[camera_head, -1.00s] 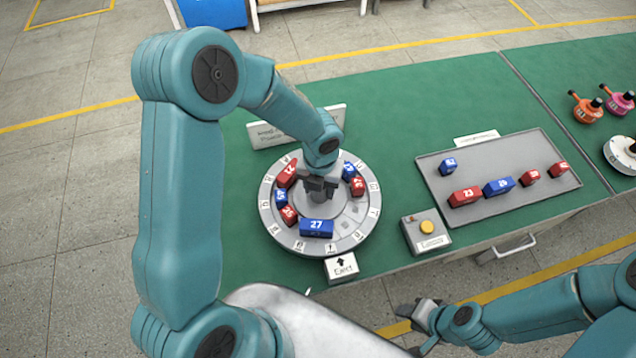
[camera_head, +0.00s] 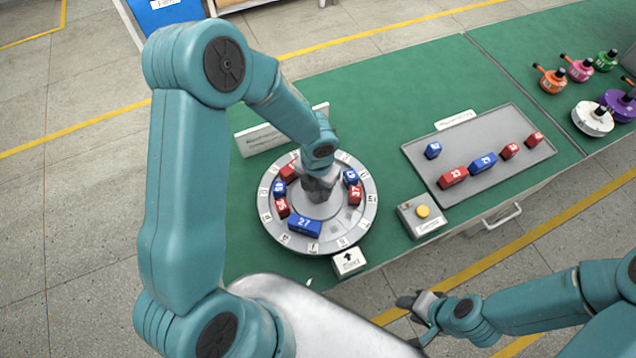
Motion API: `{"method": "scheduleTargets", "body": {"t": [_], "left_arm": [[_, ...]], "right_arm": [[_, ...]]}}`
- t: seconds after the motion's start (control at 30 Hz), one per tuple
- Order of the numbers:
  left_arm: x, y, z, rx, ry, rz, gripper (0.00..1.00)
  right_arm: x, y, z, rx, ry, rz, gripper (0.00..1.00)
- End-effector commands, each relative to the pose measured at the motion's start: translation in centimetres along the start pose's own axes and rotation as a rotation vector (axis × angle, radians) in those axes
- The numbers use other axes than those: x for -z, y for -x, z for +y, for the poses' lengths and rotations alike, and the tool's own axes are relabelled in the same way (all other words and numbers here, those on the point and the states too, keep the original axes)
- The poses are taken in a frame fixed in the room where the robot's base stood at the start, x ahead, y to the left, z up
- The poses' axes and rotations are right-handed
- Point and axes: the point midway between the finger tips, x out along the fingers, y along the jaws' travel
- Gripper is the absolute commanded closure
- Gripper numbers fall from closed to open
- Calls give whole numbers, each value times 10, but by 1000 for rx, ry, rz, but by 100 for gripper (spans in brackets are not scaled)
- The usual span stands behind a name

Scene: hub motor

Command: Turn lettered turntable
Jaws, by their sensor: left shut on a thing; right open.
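The round grey lettered turntable (camera_head: 333,240) lies on the green bench, with letter tiles around its rim. Several red and blue numbered blocks stand on it, among them the blue block 27 (camera_head: 305,227) at the front left and the red block 37 (camera_head: 355,194) at the right. My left gripper (camera_head: 318,188) is over the turntable's centre, shut on the central knob, which the gripper mostly hides. The eject sign (camera_head: 348,262) with an up arrow stands at the turntable's front edge. My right gripper (camera_head: 418,312) is open and empty, low in front of the bench.
A grey tray (camera_head: 480,190) with red and blue blocks lies to the right. A white sign (camera_head: 282,131) stands behind the turntable. Coloured motors (camera_head: 592,118) stand at the far right.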

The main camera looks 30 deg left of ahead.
Motion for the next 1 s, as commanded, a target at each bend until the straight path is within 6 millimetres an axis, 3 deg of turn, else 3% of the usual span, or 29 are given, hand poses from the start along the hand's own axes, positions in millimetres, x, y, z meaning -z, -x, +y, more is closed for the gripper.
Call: {"method": "scheduleTargets", "body": {"t": [0.67, 0.7, 0.73, 1.0], "left_arm": [[0, 2, 4, 0, -21, -8, 100], [0, 2, 4, 0, -22, -8, 39], [0, 2, 4, 0, -22, -7, 29], [1, 1, 4, 0, -23, -4, 26]], "right_arm": [[0, 3, -1, 0, 0, 0, 57], [0, 3, -1, 0, 0, 0, 57], [0, 3, -1, 0, 0, 0, 57], [0, 3, -1, 0, 0, 0, 57]]}}
